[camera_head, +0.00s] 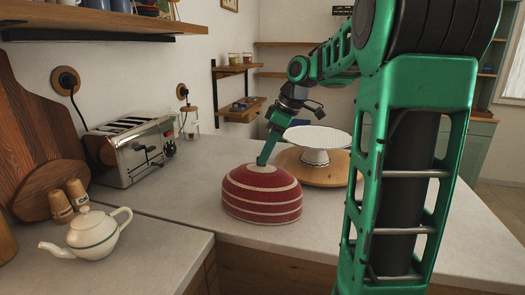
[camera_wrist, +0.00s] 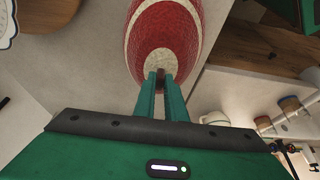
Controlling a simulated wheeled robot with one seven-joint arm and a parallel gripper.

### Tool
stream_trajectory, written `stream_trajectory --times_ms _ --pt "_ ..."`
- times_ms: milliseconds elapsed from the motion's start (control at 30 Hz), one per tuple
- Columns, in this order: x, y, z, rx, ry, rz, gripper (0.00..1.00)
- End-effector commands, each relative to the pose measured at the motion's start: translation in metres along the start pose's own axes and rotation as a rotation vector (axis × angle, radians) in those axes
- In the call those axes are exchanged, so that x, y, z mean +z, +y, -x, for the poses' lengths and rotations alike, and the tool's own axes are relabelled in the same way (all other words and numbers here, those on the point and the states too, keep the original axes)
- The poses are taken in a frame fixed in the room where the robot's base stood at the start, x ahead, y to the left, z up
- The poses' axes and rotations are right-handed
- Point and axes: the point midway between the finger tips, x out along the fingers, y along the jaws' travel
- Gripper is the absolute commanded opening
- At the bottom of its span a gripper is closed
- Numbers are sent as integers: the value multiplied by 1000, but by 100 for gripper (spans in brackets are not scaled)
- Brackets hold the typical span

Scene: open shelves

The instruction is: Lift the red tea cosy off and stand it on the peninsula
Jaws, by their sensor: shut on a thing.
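The red tea cosy (camera_head: 262,195), a dome with pale stripes, is upright over the front part of the peninsula (camera_head: 320,240). Its lower rim is at or just above the worktop; I cannot tell whether it touches. My gripper (camera_head: 263,163) comes down from above and is shut on the small knob at the cosy's top. In the wrist view the two fingers (camera_wrist: 162,78) pinch this knob, with the cosy (camera_wrist: 185,25) beyond them. A white teapot (camera_head: 98,235) stands uncovered on the left counter.
A white cake stand (camera_head: 317,140) on a round wooden board (camera_head: 305,172) stands close behind the cosy. A toaster (camera_head: 135,150), two wooden shakers (camera_head: 70,198) and cutting boards (camera_head: 30,150) line the wall. The worktop left of the cosy is clear.

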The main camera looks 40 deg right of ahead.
Motion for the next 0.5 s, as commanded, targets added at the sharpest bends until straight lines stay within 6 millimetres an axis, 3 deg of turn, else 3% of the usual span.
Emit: stream_trajectory --times_ms 333,367,433,500 --pt "0 0 -2 -1 0 1 0" --pt "0 0 -2 -1 0 1 13" --pt "0 0 -2 -1 0 1 30" --pt "0 -1 -2 -1 0 1 32"
